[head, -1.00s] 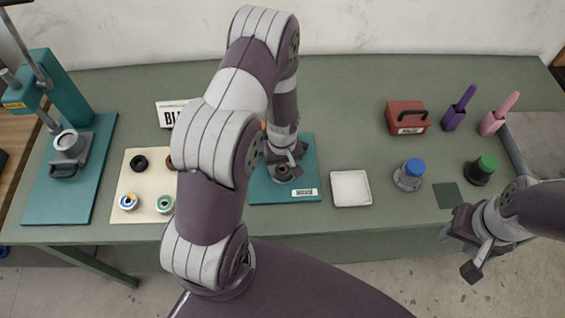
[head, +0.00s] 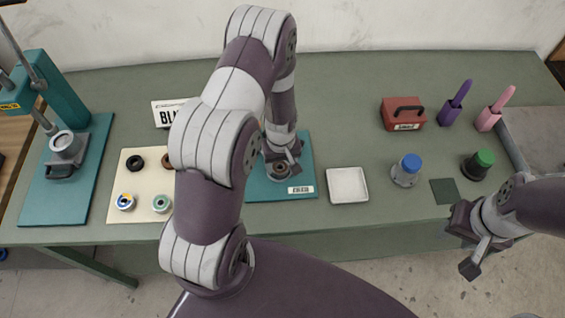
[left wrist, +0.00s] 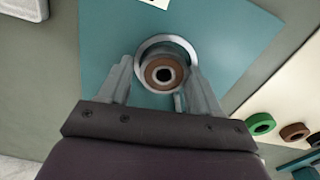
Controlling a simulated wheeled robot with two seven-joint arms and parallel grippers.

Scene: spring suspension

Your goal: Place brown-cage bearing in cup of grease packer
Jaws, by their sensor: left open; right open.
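The grease packer's cup (left wrist: 168,39) is a round grey metal rim on a teal base (left wrist: 225,25) in the left wrist view. The brown-cage bearing (left wrist: 163,64), a ring with a brown band and dark centre, shows within that rim, nearer my gripper's side. How deep it sits cannot be told. My left gripper (left wrist: 160,80) is open, one finger on each side of the bearing and cup. In the head view my left gripper (head: 283,160) is over the cup (head: 279,175), partly covering it. My right gripper (head: 462,245) is open and empty off the table's front edge.
A cream mat (head: 145,190) with several rings lies left, partly behind my left arm. A teal press (head: 62,110) stands further left. A white tray (head: 346,185), a blue-capped jar (head: 406,170), a green-capped jar (head: 478,165) and a red toolbox (head: 403,113) are to the right.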

